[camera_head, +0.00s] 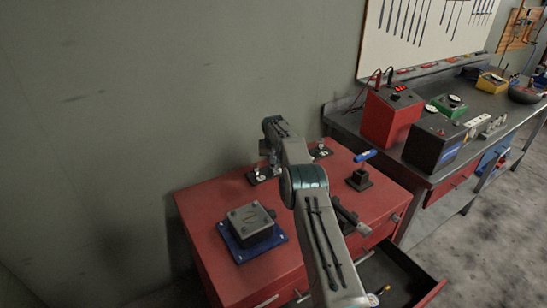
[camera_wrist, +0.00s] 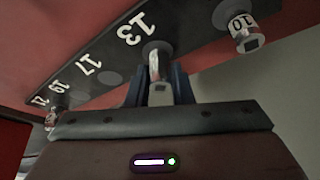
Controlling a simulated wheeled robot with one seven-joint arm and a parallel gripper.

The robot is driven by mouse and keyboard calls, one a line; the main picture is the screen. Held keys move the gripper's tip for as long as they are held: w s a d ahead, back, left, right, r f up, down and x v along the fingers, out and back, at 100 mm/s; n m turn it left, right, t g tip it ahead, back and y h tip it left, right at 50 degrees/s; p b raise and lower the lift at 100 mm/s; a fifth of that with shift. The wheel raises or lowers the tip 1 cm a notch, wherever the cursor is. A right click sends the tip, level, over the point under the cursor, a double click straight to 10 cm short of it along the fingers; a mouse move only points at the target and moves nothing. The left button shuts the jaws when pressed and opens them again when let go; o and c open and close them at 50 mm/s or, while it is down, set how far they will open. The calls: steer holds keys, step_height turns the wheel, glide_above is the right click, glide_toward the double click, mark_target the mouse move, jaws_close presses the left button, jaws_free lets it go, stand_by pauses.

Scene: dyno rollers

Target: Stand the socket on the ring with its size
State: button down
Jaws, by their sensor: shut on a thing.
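My gripper (camera_wrist: 158,82) is shut on a shiny silver socket (camera_wrist: 156,66). The socket's far end is at the round spot beside the 13; I cannot tell whether it touches the strip. Any size mark on it is unreadable. Another socket (camera_wrist: 247,40) stands at the 10, and one (camera_wrist: 50,118) is at the 21 end. The 17 spot (camera_wrist: 110,78) is bare. In the head view my arm hides part of the strip.
The strip lies on a red cabinet (camera_head: 205,210). A grey box on a blue plate (camera_head: 240,245) is at the front left, and a blue-handled tool on a dark block (camera_head: 360,180) at the right. A drawer (camera_head: 405,285) stands open. The wall is close behind.

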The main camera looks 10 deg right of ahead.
steer(key=shift+f, duration=0.2)
steer(key=c, duration=1.3)
jaws_free()
